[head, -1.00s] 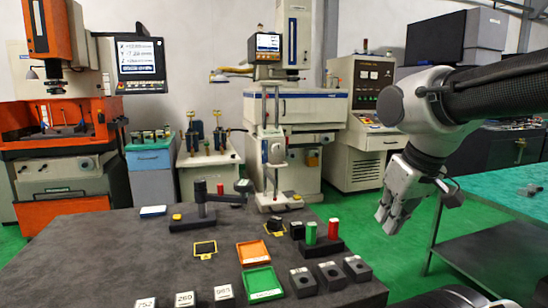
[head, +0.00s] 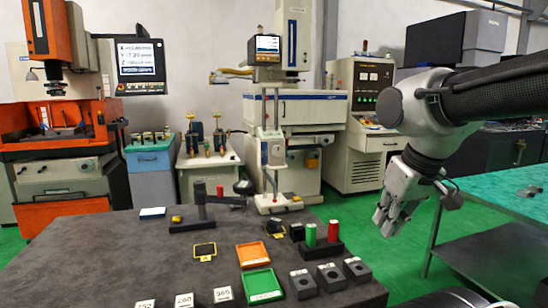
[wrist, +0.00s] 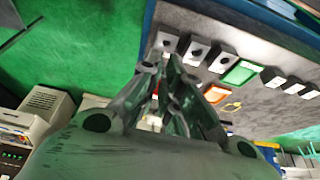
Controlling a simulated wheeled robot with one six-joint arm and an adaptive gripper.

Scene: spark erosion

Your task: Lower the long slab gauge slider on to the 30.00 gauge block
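A stand with slim upright posts rises at the back of the dark table in the head view. A pale slider block (head: 273,147) sits on the posts well above the stand's base (head: 279,203); I take it to be the long slab gauge slider. I cannot read a 30.00 mark on any block, so I cannot pick out that gauge block. My gripper (head: 384,222) hangs right of the table over the green floor, far from the stand. It is empty, with its fingers partly apart. Its fingers also show in the wrist view (wrist: 163,68).
The table holds a green tray (head: 262,296), an orange tray (head: 252,265), several dark holed blocks (head: 330,277), white number labels (head: 184,300), and a holder with green and red cylinders (head: 332,230). A teal-topped bench (head: 500,190) stands right.

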